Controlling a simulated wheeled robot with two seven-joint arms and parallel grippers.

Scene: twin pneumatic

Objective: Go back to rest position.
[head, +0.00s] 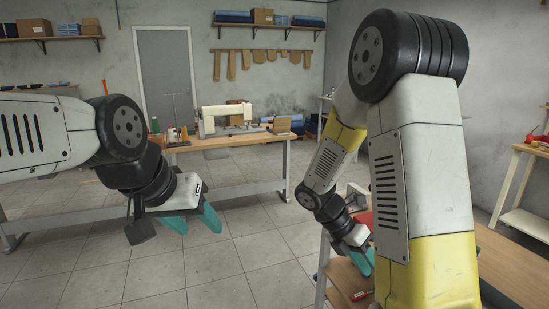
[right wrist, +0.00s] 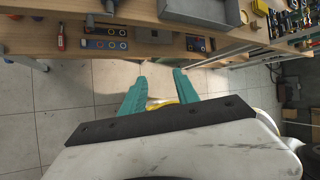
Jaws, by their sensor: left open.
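My left gripper (head: 196,224) shows in the head view with its two teal fingers apart and nothing between them. It hangs over bare floor in front of the sewing bench. My right gripper (head: 364,261) is lower right of the middle, partly hidden by my own right arm, by the edge of a wooden bench (head: 510,262). The right wrist view shows the right gripper (right wrist: 160,77) with teal fingers apart and no object held between them. Wooden shelving or bench edges (right wrist: 100,63) lie beyond its fingertips; the distance is hard to tell.
A sewing machine (head: 228,116) stands on a long wooden bench (head: 225,143) across the floor. A grey tray (right wrist: 203,13), small tools and rings sit on wood surfaces in the right wrist view. The tiled floor (head: 235,270) at centre is clear.

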